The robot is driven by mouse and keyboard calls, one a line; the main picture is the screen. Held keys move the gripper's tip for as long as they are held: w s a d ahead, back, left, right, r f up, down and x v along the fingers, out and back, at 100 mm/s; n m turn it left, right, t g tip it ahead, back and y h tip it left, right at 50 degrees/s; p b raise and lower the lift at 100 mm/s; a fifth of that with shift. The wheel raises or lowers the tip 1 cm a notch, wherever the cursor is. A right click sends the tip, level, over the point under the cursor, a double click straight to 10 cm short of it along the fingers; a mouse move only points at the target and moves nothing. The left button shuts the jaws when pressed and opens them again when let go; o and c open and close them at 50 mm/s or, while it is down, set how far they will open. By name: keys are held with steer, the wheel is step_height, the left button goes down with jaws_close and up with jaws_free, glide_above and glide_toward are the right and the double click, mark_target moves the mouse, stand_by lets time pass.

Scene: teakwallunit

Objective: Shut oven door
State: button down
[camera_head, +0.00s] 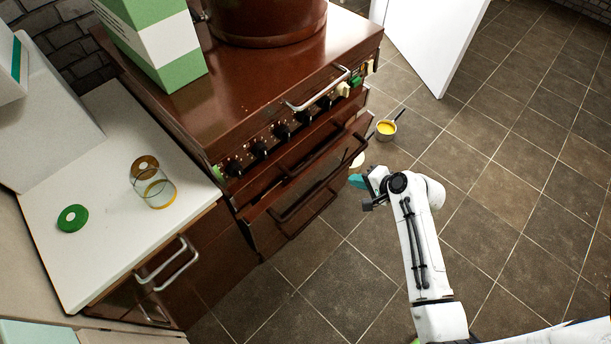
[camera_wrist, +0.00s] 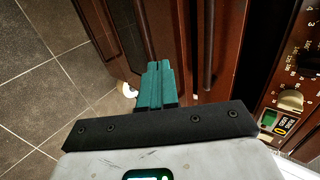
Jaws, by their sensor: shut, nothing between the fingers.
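The brown oven (camera_head: 225,115) has a row of black knobs along its front. Its door (camera_head: 262,217) stands out from the front below the knobs and looks partly open, with a dark bar handle (camera_head: 305,190) along it. My gripper (camera_head: 358,181) is shut and empty, with teal fingers, beside the right end of the door. In the wrist view the teal fingertips (camera_wrist: 157,72) point at the brown door front, close to a dark handle bar (camera_wrist: 208,45). I cannot tell whether they touch it.
A large brown pot (camera_head: 268,20) and a green-white box (camera_head: 160,45) stand on the oven top. A glass jar (camera_head: 153,185) and green lid (camera_head: 72,218) are on the left counter. A small yellow-filled pan (camera_head: 386,128) is on the floor behind my gripper. The tiled floor at right is clear.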

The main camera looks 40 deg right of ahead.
steer(key=b, duration=0.1)
glide_toward(318, 166)
step_height(318, 166, down, 4)
steer(key=w, duration=0.3)
steer(key=shift+w+a+r, duration=0.15)
steer(key=shift+w+r, duration=0.05)
steer(key=shift+r, duration=0.05)
steer(key=shift+w, duration=0.55)
steer(key=w, duration=0.3)
steer(key=shift+r, duration=0.3)
